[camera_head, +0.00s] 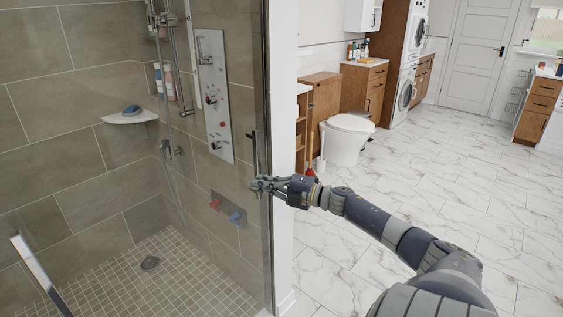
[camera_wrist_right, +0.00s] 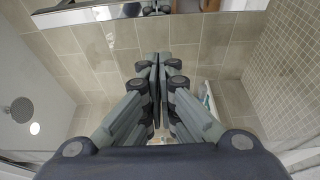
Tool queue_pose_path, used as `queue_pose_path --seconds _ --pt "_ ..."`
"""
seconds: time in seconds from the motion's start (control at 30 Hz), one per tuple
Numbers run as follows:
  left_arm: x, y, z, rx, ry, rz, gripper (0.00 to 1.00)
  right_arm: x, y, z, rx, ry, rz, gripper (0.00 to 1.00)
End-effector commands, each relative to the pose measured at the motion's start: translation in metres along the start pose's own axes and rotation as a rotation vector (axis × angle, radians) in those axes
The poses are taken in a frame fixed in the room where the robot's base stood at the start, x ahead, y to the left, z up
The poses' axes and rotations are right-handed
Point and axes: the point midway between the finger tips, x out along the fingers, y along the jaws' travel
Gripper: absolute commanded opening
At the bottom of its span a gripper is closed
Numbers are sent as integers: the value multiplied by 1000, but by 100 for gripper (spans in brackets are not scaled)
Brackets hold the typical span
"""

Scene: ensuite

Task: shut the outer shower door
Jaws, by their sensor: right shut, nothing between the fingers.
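In the head view, a narrow glass shower door panel (camera_head: 267,90) stands nearly edge-on at the right side of the shower, with a dark vertical handle (camera_head: 255,150) on it. I cannot tell for certain whether it is the outer door. My right gripper (camera_head: 260,186) reaches in from the right, just below the handle. It is shut and empty; whether it touches the glass is unclear. In the right wrist view, the fingers (camera_wrist_right: 160,65) are together with nothing between them. My left gripper does not show.
A metal strip (camera_head: 40,274) rises at the lower left. The tiled shower holds a control panel (camera_head: 213,95) and a corner shelf (camera_head: 130,117). A white wall end (camera_head: 283,180) borders the shower. A toilet (camera_head: 346,138) stands beyond; the marble floor (camera_head: 420,175) is mostly clear.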

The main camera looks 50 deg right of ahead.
Motion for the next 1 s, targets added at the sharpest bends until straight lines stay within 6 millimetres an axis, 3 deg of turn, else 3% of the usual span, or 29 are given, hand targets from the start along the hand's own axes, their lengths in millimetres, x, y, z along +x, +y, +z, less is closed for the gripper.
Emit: queue_pose_path --seconds 0.2,0.5,0.9,1.0 --pt "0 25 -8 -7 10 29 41 -28 -1 -2 1 3 -1 0" --pt "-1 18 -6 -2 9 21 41 -58 0 -1 1 2 0 0" --pt "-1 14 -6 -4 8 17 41 -64 0 -1 1 2 1 0" --pt "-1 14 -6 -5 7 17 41 -68 -14 4 31 -28 -8 0"
